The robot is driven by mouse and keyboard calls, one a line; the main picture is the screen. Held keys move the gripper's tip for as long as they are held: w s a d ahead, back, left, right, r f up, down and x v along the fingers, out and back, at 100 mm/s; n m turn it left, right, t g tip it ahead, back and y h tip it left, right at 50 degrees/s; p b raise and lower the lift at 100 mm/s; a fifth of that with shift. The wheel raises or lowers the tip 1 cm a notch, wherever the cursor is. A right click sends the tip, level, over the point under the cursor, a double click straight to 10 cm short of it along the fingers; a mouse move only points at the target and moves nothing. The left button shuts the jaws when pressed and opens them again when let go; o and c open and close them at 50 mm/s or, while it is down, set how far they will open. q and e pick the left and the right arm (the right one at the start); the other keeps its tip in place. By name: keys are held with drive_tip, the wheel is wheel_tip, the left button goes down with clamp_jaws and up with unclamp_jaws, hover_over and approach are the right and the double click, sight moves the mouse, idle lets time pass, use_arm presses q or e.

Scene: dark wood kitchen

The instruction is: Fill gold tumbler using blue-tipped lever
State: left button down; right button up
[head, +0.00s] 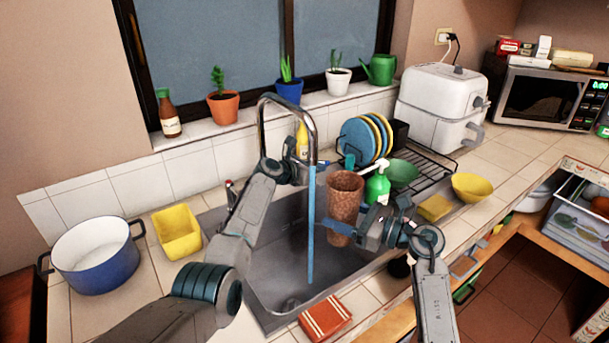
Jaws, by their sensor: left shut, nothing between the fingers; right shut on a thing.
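The gold-brown tumbler (346,192) is upright over the sink. My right gripper (340,229) is shut on its lower part, coming from the right. The chrome faucet (289,97) arches above the sink, and a blue stream of water (311,230) falls from its spout. The stream passes just left of the tumbler and goes down into the sink. My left gripper (301,168) is shut and empty behind the stream, near the faucet. A red-tipped lever (229,185) shows left of the faucet.
The grey sink (270,270) lies below both grippers. A green soap bottle (377,185) stands close behind the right gripper. A dish rack (430,165) with plates is behind it. A yellow container (177,232) and blue pot (95,255) stand left; a red cloth (325,318) lies in front.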

drive_tip(key=shift+r, duration=0.1)
drive_tip(key=shift+a, duration=0.2)
drive_tip(key=x, duration=0.7)
drive_tip(key=shift+w+a, duration=0.2)
drive_tip(key=shift+a, duration=0.05)
drive_tip(key=shift+c, duration=1.2)
use_arm(q)
drive_tip(key=s+a+r, duration=0.1)
drive_tip(key=s+r, duration=0.2)
drive_tip(key=s, duration=0.6)
drive_tip(key=shift+a, duration=0.35)
use_arm(e)
drive_tip(key=shift+d, duration=0.1)
use_arm(q)
drive_tip(key=shift+f, duration=0.1)
use_arm(e)
drive_tip(key=shift+r, duration=0.15)
